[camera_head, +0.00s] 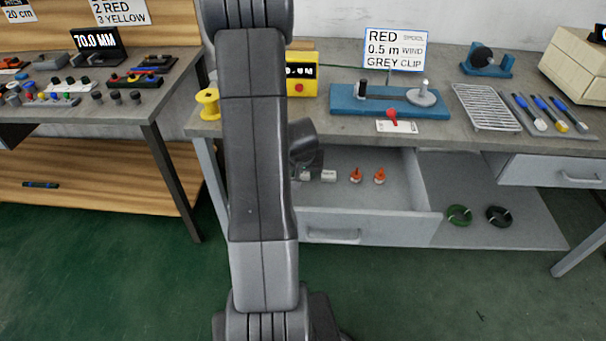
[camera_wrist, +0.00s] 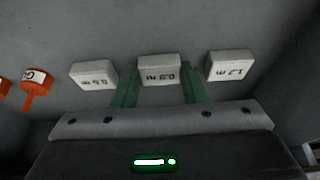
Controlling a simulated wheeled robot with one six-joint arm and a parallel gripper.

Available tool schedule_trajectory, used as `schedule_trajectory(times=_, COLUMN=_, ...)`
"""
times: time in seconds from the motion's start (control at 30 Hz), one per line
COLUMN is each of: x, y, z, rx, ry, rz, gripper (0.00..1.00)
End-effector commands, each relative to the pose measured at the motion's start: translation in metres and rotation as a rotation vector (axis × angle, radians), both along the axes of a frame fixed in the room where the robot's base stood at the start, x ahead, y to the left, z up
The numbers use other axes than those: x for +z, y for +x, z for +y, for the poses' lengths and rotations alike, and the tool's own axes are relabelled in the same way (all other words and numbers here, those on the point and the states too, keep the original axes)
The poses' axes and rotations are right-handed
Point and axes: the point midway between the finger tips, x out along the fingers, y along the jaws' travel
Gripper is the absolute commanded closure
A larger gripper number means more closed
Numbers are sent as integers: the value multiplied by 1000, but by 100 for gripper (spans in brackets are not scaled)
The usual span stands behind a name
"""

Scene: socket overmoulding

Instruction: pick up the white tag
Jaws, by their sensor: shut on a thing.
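Three white tags lie in a row in the wrist view: one at the left (camera_wrist: 94,75), one in the middle (camera_wrist: 160,70) marked about "0.9 m", and one at the right (camera_wrist: 231,65) marked about "1.2 m". The left one reads about "0.5 m". My gripper (camera_wrist: 159,84) has its green fingers on both sides of the middle tag and is shut on it. In the head view, a white tag (camera_head: 328,175) shows in the open drawer (camera_head: 400,190), beside my arm. My arm hides part of the drawer and the fingertips there.
Two orange clips (camera_head: 379,176) stand in the drawer to the right of the tags. The grey workbench (camera_head: 450,135) overhangs the drawer, carrying a blue winding fixture (camera_head: 345,104). Green and black coils (camera_head: 459,215) lie on the lower shelf at the right.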

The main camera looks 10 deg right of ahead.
Motion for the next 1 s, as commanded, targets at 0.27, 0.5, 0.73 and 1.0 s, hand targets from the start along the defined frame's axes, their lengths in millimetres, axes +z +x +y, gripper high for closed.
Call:
schedule_trajectory(times=0.27, x=7, y=-1, z=-3, rx=-1, ry=-1, rz=-1, gripper=82)
schedule_trajectory(times=0.5, x=42, y=0, z=-4, rx=-1, ry=-1, rz=-6, gripper=82)
schedule_trajectory(times=0.73, x=72, y=-4, z=-17, rx=-7, ry=1, rz=0, gripper=82)
schedule_trajectory(times=1.0, x=70, y=-21, z=-75, rx=-10, ry=-1, rz=-1, gripper=82)
